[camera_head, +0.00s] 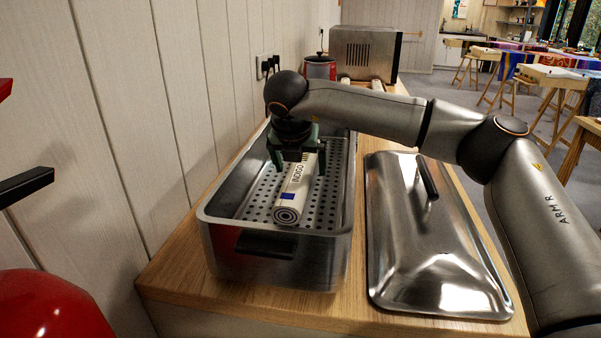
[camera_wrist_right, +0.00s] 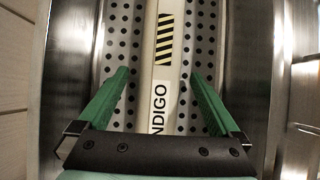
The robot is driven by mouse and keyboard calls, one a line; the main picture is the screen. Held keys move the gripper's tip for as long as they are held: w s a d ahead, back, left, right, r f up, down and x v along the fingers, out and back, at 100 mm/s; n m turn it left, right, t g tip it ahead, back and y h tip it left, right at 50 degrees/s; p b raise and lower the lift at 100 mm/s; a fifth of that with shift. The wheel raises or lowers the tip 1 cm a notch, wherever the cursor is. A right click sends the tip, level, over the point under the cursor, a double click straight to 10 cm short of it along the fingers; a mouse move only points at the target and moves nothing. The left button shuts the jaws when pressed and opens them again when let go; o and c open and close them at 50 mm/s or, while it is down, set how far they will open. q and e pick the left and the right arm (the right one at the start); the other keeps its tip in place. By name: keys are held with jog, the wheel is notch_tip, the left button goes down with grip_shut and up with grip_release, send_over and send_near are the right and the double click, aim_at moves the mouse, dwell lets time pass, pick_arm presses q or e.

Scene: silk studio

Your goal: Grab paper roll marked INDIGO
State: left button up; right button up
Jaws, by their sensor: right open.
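A white paper roll (camera_head: 295,192) marked INDIGO lies lengthwise on the perforated rack inside a steel steamer pan (camera_head: 227,233). Its near end shows a dark spiral, with a blue square beside it. My right gripper (camera_head: 297,172) is open above the roll, reaching down into the pan. In the right wrist view, the roll (camera_wrist_right: 161,70) runs between the two green fingers (camera_wrist_right: 160,80), with a gap on each side; part of its lettering is hidden by the gripper body. I cannot tell how far the fingertips are above the rack. My left gripper is not in view.
The pan's steel lid (camera_head: 425,250) lies on the wooden counter (camera_head: 172,262) to the right of the pan. A red pot (camera_head: 319,68) and a steel box-shaped appliance (camera_head: 364,52) stand behind. A panelled wall (camera_head: 130,110) runs close along the left.

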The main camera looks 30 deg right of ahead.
jog(key=c, duration=1.5)
jog(key=shift+r, duration=0.2)
jog(key=shift+c, duration=0.2)
